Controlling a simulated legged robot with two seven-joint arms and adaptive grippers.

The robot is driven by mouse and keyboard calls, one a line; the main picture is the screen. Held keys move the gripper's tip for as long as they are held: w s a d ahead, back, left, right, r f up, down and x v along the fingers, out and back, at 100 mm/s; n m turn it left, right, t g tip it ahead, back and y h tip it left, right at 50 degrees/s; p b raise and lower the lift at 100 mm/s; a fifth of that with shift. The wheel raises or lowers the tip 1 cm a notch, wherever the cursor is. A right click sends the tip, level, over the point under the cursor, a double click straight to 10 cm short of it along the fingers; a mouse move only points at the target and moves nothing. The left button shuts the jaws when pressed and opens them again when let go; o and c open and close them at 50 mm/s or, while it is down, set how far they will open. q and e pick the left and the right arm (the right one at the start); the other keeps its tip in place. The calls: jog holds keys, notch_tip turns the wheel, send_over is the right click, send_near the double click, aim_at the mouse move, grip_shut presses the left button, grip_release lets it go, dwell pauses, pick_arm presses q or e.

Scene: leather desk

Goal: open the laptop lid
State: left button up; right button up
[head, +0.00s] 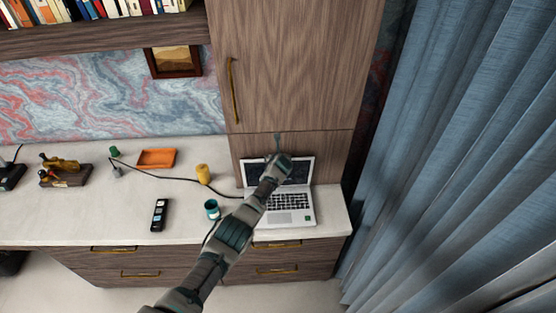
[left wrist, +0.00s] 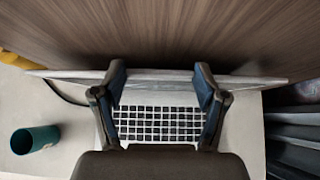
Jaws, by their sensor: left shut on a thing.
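The silver laptop (head: 290,216) sits on the right part of the pale desk. Its lid (head: 303,172) stands raised at the back, with the dark screen facing forward and the keyboard bare. My left gripper (head: 278,142) is at the top edge of the lid, and my arm crosses in front of part of the screen and keyboard. In the left wrist view, the fingers of the left gripper (left wrist: 160,70) stand apart at the lid edge (left wrist: 255,79), shut on the lid. The keyboard (left wrist: 160,123) shows below. My right gripper is not in view.
A teal cup (head: 212,210) stands left of the laptop, near a yellow cylinder (head: 203,174) and black cable. A dark remote-like object (head: 159,215) and orange tray (head: 156,158) lie further left. A wooden cabinet (head: 293,70) rises behind; blue curtains (head: 450,150) hang right.

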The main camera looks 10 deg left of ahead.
pick_arm(q)
jog(key=shift+d+r, duration=0.1)
jog(key=o, duration=1.7)
jog(key=shift+w, duration=0.1)
jog(key=v, duration=1.1)
jog(key=shift+s+d+r, duration=0.1)
jog(key=shift+s+d, duration=0.15)
jog(key=shift+s, duration=0.15)
